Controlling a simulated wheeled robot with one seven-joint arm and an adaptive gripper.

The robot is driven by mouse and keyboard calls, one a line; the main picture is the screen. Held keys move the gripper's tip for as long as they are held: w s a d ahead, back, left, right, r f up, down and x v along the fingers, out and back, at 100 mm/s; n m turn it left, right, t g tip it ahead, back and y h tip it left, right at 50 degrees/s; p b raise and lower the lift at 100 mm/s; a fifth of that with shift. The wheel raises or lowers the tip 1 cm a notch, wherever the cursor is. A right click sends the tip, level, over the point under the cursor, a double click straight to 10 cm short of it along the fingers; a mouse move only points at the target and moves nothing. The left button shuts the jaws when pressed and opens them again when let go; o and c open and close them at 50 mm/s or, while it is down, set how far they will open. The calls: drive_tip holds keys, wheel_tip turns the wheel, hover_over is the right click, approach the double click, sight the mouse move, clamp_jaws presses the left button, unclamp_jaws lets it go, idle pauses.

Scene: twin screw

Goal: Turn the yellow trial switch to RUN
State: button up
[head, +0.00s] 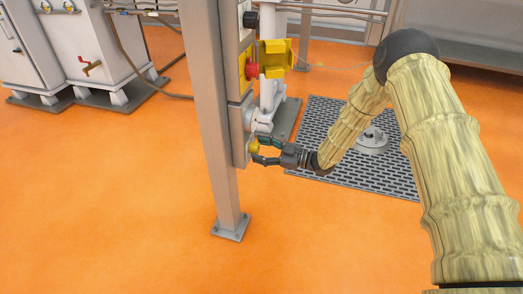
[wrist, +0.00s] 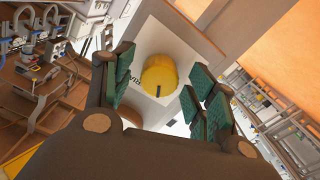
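The yellow trial switch (head: 254,146) is a round knob low on the side of the grey post. In the wrist view the yellow knob (wrist: 159,73) sits on a white plate (wrist: 178,45), with a dark mark on its edge nearest the camera. Dark lettering on the plate, left of the knob, is partly hidden by a finger. My gripper (head: 260,149) is at the switch. In the wrist view its green-padded fingers are open on either side of the knob, with a visible gap on both sides. Whether the fingertips reach past its face is unclear.
A red button (head: 252,70) with a yellow guard (head: 275,58) is above the switch, and a black knob (head: 250,19) is higher still. The grey post (head: 213,120) stands left of my gripper. A dark floor grating (head: 330,185) is behind my arm. Orange floor is clear in front.

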drive_tip(key=v, duration=1.2)
idle(0.4)
